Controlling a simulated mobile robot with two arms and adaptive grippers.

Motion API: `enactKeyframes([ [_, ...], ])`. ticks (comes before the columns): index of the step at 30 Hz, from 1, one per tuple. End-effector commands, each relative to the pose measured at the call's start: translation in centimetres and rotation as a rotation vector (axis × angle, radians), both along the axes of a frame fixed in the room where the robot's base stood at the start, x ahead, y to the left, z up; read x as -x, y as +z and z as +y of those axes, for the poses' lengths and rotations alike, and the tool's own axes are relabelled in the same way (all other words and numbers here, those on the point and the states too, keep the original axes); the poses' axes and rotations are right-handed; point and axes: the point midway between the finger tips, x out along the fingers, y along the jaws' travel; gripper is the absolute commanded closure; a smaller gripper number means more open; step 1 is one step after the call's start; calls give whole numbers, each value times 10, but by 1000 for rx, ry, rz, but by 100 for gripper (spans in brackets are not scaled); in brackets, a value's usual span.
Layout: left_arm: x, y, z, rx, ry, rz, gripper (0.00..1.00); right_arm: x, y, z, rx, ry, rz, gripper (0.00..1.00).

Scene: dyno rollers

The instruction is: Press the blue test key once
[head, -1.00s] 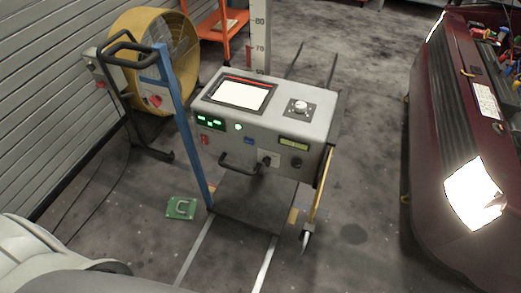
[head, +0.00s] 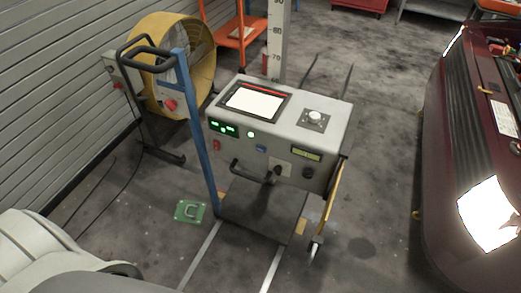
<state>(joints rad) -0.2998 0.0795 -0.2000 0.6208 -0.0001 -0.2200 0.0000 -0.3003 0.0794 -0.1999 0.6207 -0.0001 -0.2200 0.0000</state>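The blue test key (head: 261,149) is a small blue rectangle on the front panel of a grey test cabinet (head: 325,143). It sits right of a lit round green lamp (head: 250,134) and a green digital display (head: 223,129), and left of a pale socket plate. Whether the key is pressed in is too small to tell. A pale arm link of mine fills the lower left. Neither of my grippers is in view, and nothing touches the key.
A blue post (head: 197,135) with a black handle stands left of the cabinet. A yellow drum fan (head: 200,65) is behind it. A green plate (head: 190,211) lies on the floor.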

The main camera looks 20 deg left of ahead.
Motion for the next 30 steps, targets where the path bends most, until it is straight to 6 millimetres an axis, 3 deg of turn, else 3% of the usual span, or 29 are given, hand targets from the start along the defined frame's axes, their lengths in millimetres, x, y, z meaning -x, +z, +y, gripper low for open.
enactKeyframes([
  [1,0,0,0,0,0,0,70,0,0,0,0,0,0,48],
  [8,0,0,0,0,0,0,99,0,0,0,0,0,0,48],
  [30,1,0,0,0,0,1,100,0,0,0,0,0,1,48],
])
